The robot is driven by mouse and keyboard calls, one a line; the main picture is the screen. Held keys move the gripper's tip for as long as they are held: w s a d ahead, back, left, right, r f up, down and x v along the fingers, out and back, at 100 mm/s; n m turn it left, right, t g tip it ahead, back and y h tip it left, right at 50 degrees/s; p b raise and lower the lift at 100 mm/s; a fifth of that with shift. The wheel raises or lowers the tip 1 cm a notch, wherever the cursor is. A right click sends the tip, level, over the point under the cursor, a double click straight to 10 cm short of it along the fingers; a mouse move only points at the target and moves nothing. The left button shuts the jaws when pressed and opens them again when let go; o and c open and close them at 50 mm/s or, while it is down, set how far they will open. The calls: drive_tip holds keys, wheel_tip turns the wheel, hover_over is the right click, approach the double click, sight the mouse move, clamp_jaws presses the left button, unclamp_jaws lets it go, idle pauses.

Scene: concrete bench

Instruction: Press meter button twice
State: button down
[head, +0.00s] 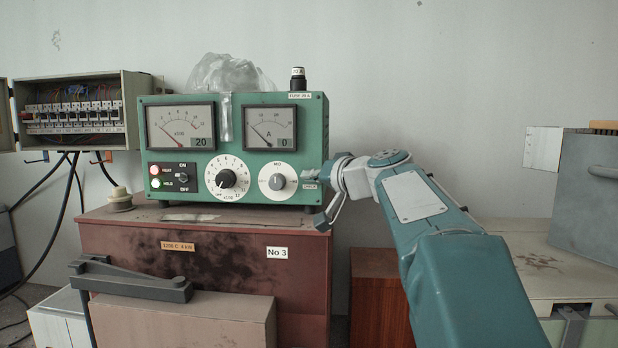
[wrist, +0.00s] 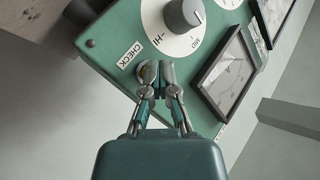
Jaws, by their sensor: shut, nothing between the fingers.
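The green meter box (head: 235,147) stands on a dark red cabinet, with two dials, a left knob (head: 226,178) and a right knob (head: 278,181). A CHECK label (wrist: 130,55) is on its panel in the wrist view, and the label also shows at the panel's lower right in the head view (head: 310,186). My gripper (wrist: 155,73) is shut and empty, its fingertips at the panel beside this label. It also shows at the box's right end in the head view (head: 319,177). The button is mostly hidden behind the fingertips; a small yellowish bit shows beside them. I cannot tell whether they touch it.
The right knob (wrist: 185,14) and the right meter dial (wrist: 226,72) are close to my gripper in the wrist view. An open breaker box (head: 80,108) is on the left. A grey box (head: 588,195) stands at the right. The wall behind my arm is clear.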

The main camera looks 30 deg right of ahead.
drive_tip(key=shift+s+a, duration=0.4)
drive_tip(key=shift+s, duration=0.2)
drive_tip(key=shift+s, duration=0.1)
drive_tip(key=shift+s+a, duration=0.75)
drive_tip(key=shift+s, duration=0.25)
drive_tip(key=shift+s+a, duration=0.7)
drive_tip(key=shift+s, duration=0.3)
idle(0.5)
drive_tip(key=s+a, duration=0.2)
drive_tip(key=s, duration=0.1)
drive_tip(key=shift+a, duration=0.1)
drive_tip(key=shift+w+d+f, duration=0.1)
drive_tip(key=shift+w+d, duration=0.75)
drive_tip(key=shift+w, duration=0.35)
drive_tip(key=shift+w+d+r, duration=0.1)
drive_tip(key=shift+w+d, duration=0.75)
drive_tip(key=shift+w, duration=0.4)
drive_tip(key=shift+w+d+f, duration=0.1)
drive_tip(key=shift+w+d, duration=0.75)
drive_tip(key=shift+w, duration=0.35)
